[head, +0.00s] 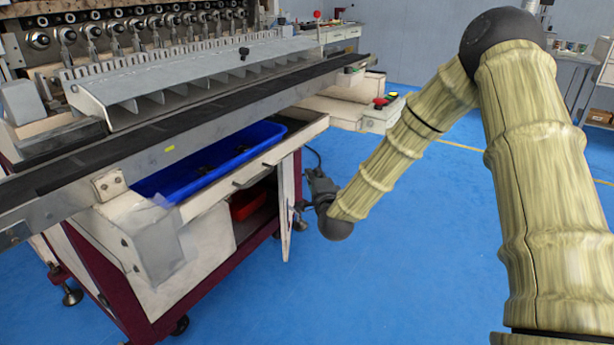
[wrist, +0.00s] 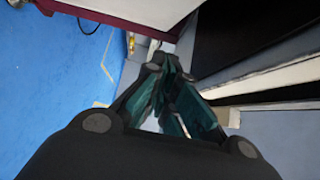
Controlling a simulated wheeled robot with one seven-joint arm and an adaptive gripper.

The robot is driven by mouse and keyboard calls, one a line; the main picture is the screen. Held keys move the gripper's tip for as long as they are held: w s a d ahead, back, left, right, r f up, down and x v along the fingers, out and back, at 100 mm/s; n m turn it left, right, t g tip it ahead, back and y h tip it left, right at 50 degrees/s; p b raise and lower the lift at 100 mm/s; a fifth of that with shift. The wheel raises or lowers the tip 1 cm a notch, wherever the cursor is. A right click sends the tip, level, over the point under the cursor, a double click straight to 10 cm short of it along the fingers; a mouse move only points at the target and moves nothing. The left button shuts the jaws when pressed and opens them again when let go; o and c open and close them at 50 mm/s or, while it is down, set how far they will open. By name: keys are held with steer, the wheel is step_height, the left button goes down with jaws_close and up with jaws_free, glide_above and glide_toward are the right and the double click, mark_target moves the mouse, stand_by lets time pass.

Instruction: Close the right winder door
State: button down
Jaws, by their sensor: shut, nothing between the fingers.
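The right winder door (head: 287,208) is a narrow pale panel in the head view, standing open at the right end of the cabinet front. The cabinet opening beside it shows a red bin (head: 249,203) inside. My gripper (head: 316,176) is just right of the door, on its outer side, low beside the machine. In the wrist view my gripper (wrist: 184,108) has its teal fingers together and empty. Pale edges lie close to the fingers at the right there; I cannot tell whether they belong to the door or whether anything touches.
The winder's long metal rail (head: 180,150) and blue tray (head: 220,160) overhang the cabinet. A pale open drawer front (head: 250,172) sits above the opening. A side box with buttons (head: 375,115) juts out at the right. The blue floor (head: 350,280) in front is clear.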

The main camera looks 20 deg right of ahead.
steer(key=w+a+b, duration=0.2)
steer(key=w+b, duration=0.1)
steer(key=w, duration=0.7)
steer(key=shift+a, duration=0.4)
